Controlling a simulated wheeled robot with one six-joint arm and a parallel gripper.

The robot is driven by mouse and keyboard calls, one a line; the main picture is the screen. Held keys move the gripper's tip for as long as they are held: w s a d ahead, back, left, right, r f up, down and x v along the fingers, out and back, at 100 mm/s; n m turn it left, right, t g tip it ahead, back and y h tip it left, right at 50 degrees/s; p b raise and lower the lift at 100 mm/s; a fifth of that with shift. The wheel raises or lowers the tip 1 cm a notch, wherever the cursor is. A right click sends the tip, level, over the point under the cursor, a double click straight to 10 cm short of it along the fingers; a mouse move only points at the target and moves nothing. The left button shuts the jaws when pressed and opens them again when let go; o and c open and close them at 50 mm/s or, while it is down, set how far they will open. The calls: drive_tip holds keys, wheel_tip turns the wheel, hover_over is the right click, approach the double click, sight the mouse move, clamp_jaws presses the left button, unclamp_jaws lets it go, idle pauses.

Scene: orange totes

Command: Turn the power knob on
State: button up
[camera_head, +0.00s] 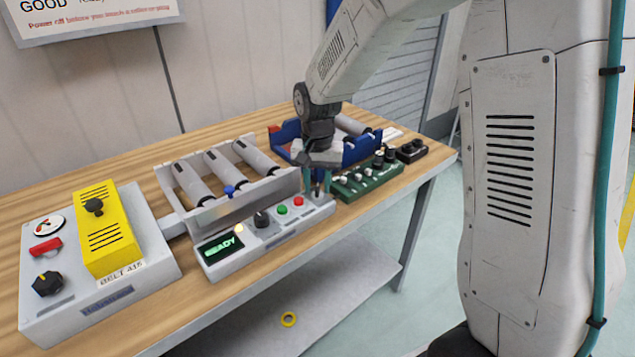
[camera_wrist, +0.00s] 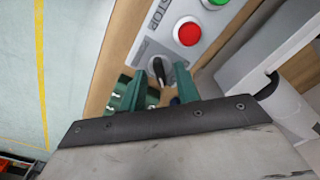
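My gripper (camera_head: 317,190) is over the right end of a grey control panel (camera_head: 235,262), pointing down. In the wrist view its two teal fingers (camera_wrist: 160,86) are apart. A small black knob (camera_wrist: 159,69) on the panel's end shows between them, with a clear gap seen on its left side; whether either finger touches it I cannot tell. The gripper hides this knob in the head view. Another black knob (camera_head: 262,218) sits between the lit READY display (camera_head: 222,244) and the green button (camera_head: 282,210). No label reading power is legible, so I cannot tell which knob that is.
The red button (camera_head: 299,201) is close left of my gripper and shows in the wrist view (camera_wrist: 188,32). A roller conveyor (camera_head: 215,170) stands behind the panel, a green board (camera_head: 368,184) to its right. A grey box with a yellow block (camera_head: 108,240) stands at the left.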

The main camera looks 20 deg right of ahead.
sight(318, 188)
wheel_tip(318, 188, up, 8)
drive_tip(key=shift+f, duration=0.15)
idle(0.6)
drive_tip(key=shift+s+n, duration=0.15)
drive_tip(key=shift+n, duration=0.15)
drive_tip(key=s+d+r+n, duration=0.1)
drive_tip(key=s+r, duration=0.3)
drive_tip(key=s, duration=1.1)
drive_tip(key=s+d+r+n+t, duration=0.1)
drive_tip(key=s+d+r+n, duration=0.1)
drive_tip(key=s, duration=1.3)
drive_tip(key=shift+r+n, duration=0.85)
drive_tip(key=shift+n, duration=0.15)
drive_tip(key=shift+d, duration=0.1)
